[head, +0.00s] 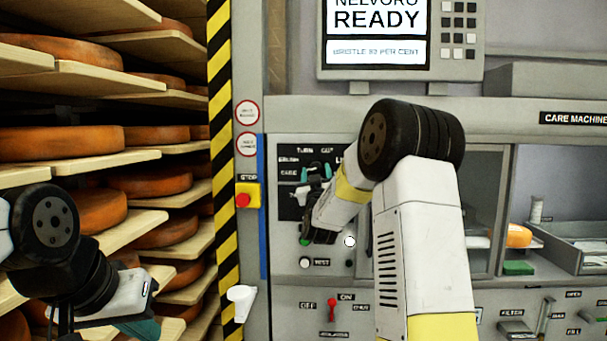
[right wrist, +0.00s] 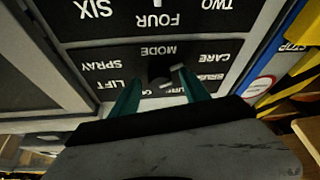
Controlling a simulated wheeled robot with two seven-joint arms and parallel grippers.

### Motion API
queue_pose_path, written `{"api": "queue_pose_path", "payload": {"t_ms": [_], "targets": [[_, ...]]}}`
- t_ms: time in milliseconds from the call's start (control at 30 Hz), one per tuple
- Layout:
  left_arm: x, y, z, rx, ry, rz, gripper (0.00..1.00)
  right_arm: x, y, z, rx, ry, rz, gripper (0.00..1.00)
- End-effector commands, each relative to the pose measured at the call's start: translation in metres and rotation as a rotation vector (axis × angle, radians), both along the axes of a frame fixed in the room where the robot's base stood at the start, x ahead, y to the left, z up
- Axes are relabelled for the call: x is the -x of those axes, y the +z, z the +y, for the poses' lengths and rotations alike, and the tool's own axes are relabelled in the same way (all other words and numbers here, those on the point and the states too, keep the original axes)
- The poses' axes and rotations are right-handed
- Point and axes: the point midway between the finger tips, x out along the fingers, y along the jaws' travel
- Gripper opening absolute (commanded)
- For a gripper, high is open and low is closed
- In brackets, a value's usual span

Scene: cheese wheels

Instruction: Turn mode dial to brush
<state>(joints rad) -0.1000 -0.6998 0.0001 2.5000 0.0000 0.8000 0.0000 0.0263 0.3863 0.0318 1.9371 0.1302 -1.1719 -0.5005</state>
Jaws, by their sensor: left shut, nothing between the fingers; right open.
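The mode dial (right wrist: 160,70) shows in the right wrist view as a small dark knob on a black plate, under the word MODE, upside down there. BRUSH, CARE, SPRAY and LIFT labels surround it. Its pointer setting is unclear. My right gripper (right wrist: 158,84) is open, its teal fingers on either side of the dial; whether they touch it I cannot tell. In the head view my right gripper (head: 314,174) is at the panel and mostly covers the dial. My left gripper (head: 142,328) is shut and empty at the lower left, away from the panel.
A yellow stop box with a red button (head: 243,200) is left of the dial plate. A screen (head: 376,35) reads READY. A red toggle (head: 331,310) is below. Cheese wheels on shelves (head: 60,139) fill the left. A glazed bay (head: 485,200) is to the right.

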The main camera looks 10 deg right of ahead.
Motion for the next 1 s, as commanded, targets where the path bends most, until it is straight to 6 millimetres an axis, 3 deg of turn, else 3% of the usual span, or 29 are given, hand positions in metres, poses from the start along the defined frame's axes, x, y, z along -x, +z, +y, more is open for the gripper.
{"api": "queue_pose_path", "payload": {"t_ms": [233, 500, 1000], "targets": [[0.0000, 0.0000, 0.0000, 0.000, 0.000, 0.000, 0.00, -0.0008, 0.0003, -0.0001, 0.000, 0.000, 0.000, 0.52], [0.0000, 0.0000, 0.0000, 0.000, 0.000, 0.000, 0.00, -0.0006, 0.0002, 0.0000, 0.000, 0.000, 0.000, 0.00], [0.0001, 0.0001, 0.0000, 0.000, 0.000, 0.000, 0.00, -0.0014, -0.0002, 0.0020, -0.122, 0.001, -0.035, 0.00]]}}
